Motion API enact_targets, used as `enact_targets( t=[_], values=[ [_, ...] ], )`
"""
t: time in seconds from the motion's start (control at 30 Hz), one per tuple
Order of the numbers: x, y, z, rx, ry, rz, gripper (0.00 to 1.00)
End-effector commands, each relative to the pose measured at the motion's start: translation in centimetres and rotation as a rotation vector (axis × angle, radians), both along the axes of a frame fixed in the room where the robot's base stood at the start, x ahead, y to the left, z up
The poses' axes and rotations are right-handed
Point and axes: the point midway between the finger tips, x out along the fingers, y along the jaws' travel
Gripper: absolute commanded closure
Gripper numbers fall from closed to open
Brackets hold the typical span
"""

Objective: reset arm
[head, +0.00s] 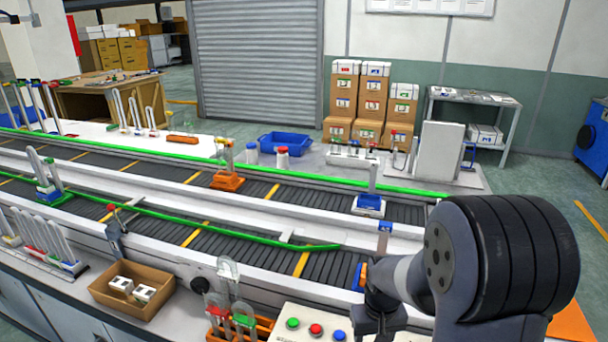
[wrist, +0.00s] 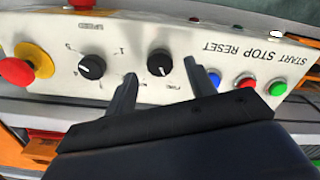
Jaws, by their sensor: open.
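My gripper (wrist: 160,72) is open and empty in the wrist view, its two dark fingers spread over a white control panel (wrist: 130,35). A black knob (wrist: 160,62) shows between the fingertips, and another knob (wrist: 92,67) lies left of them. A blue button (wrist: 213,80), a red button (wrist: 247,80) and a green button (wrist: 277,87) are right of the fingers. I cannot tell whether the fingers touch the panel. In the head view my arm (head: 510,260) comes in at the lower right, beside the panel (head: 283,338).
A red emergency stop (wrist: 15,70) sits at the panel's left in the wrist view. In the head view, conveyors (head: 200,235) with green rails run behind the panel. A cardboard box (head: 115,300) and an orange rack (head: 262,327) stand left of it.

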Motion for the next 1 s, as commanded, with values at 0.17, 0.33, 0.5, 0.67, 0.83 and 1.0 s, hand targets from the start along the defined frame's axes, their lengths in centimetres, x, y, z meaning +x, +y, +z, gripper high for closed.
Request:
enact_targets(
  t=[0.17, 0.33, 0.5, 0.67, 0.83, 1.0],
  values=[
    [-0.1, 0.0, -2.3, 0.000, 0.001, -0.033, 0.48],
    [0.0, 0.0, -2.2, 0.000, 0.000, -0.173, 0.48],
    [0.0, 0.0, -2.1, 0.000, 0.000, -0.311, 0.48],
    [-0.1, 0.0, -2.1, 0.000, 0.001, -0.441, 0.48],
    [-0.1, 0.0, -2.1, 0.000, 0.001, -0.577, 0.48],
    [-0.1, 0.0, -2.1, 0.000, 0.001, -0.715, 0.48]
  ],
)
